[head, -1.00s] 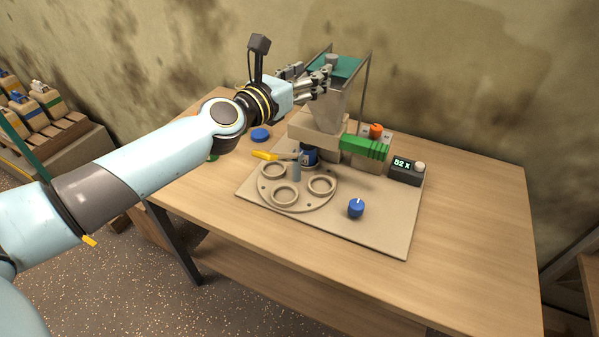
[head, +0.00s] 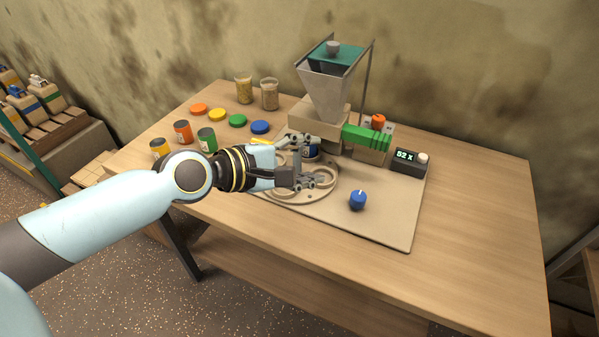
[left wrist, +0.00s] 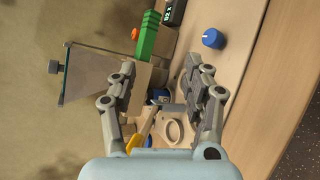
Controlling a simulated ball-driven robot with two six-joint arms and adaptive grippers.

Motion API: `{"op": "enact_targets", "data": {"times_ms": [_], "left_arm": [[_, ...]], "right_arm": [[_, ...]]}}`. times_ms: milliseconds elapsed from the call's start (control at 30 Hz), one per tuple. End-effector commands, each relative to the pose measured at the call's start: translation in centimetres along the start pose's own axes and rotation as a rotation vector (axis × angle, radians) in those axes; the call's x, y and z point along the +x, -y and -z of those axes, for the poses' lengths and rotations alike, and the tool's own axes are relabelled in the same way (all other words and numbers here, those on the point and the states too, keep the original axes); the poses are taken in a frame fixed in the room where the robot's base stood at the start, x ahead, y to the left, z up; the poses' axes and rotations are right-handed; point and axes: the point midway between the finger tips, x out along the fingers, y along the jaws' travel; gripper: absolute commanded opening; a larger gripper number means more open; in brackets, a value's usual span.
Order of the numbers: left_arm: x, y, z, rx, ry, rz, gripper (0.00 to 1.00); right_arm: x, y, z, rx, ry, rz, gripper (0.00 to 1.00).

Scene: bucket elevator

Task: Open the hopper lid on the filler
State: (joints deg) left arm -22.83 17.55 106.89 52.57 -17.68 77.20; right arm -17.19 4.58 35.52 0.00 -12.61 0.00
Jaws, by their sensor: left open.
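The filler's grey tapered hopper (head: 327,92) stands at the back of its base plate. Its teal lid (head: 346,53) lies flat across the hopper top, with a grey knob (head: 333,46) on it. In the left wrist view the lid (left wrist: 66,78) shows edge-on at the left, with the hopper (left wrist: 88,77) beside it. My left gripper (head: 309,163) is open and empty, low over the round carousel, in front of and below the hopper and apart from the lid. Its spread fingers also show in the left wrist view (left wrist: 159,66). My right gripper is not in view.
A blue knob (head: 358,200) stands on the base plate, right of my gripper. A green ribbed part (head: 366,138) and a display box (head: 408,161) lie right of the hopper. Jars, cans and coloured lids stand at the back left. The table's right side is clear.

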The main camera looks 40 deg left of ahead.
Motion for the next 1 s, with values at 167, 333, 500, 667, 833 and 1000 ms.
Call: {"op": "enact_targets", "data": {"times_ms": [167,333,500,667,833,1000], "left_arm": [[-0.1,3.8,0.2,0.257,-0.008,0.122,0.5],[-0.4,6.2,0.5,0.433,-0.007,0.207,0.5],[-0.6,7.3,0.7,0.516,-0.003,0.248,0.5],[-0.7,7.5,0.8,0.532,-0.003,0.257,0.5],[-0.7,7.5,0.8,0.53,-0.003,0.255,0.5],[-0.7,7.5,0.7,0.53,-0.002,0.255,0.5]], "right_arm": [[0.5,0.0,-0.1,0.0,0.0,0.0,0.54],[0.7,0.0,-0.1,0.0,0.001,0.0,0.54],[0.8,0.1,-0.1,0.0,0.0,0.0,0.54],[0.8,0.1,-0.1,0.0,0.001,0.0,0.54],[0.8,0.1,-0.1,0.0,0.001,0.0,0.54],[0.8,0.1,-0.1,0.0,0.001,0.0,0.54]]}}
